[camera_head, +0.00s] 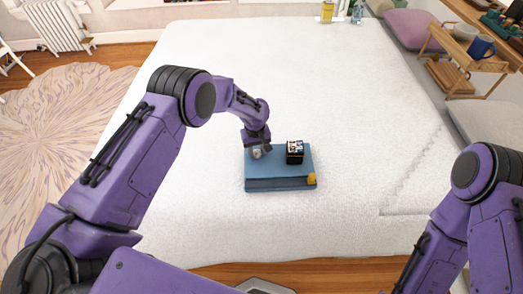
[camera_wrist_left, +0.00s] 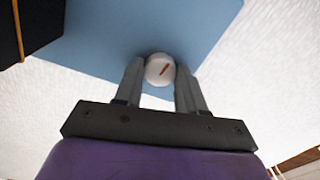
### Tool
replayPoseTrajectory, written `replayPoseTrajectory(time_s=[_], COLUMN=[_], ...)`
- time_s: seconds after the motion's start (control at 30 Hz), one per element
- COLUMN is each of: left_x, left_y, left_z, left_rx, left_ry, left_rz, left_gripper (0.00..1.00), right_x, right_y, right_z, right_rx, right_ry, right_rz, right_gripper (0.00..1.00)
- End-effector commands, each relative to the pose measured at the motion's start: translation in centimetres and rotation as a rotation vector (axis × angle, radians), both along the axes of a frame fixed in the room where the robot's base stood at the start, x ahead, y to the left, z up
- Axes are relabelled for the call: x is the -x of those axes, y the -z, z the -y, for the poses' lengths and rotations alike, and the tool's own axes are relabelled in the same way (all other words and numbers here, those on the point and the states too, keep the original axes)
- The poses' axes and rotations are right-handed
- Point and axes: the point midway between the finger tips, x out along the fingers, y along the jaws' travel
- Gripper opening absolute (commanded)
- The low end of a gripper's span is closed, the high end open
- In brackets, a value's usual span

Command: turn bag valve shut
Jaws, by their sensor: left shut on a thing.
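A blue bag (camera_head: 282,170) lies flat near the front middle of the white bed. Its valve, a round white knob with a red mark (camera_wrist_left: 160,69), shows in the left wrist view between my left gripper's fingers. My left gripper (camera_head: 257,153) reaches down onto the left part of the bag and is shut on the knob. The red mark runs at a slant. The blue bag surface (camera_wrist_left: 205,22) also shows behind the knob in the wrist view. Of my right arm only upper links show at the right edge; its gripper is out of view.
A small black box with a patterned top (camera_head: 295,152) stands on the bag, right of my left gripper. A yellow piece (camera_head: 312,179) is at the bag's front right corner. A side shelf with a blue mug (camera_head: 481,47) stands far right.

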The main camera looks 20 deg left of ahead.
Motion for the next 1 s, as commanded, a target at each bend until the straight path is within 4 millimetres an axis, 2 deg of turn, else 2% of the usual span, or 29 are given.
replayPoseTrajectory(time_s=[0.4,1.0], left_x=[-0.1,-0.1], left_y=[0.2,0.1], left_z=[0.1,0.2], left_rx=[0.002,0.002], left_ry=[0.367,0.938], left_rz=[0.002,0.002], left_gripper=[0.09,0.09], right_x=[0.0,0.0], right_y=[2.0,3.6], right_z=[0.0,-0.1], right_rx=[0.000,0.000], right_ry=[0.000,0.000], right_rz=[0.000,0.000], right_gripper=[0.43,0.43])
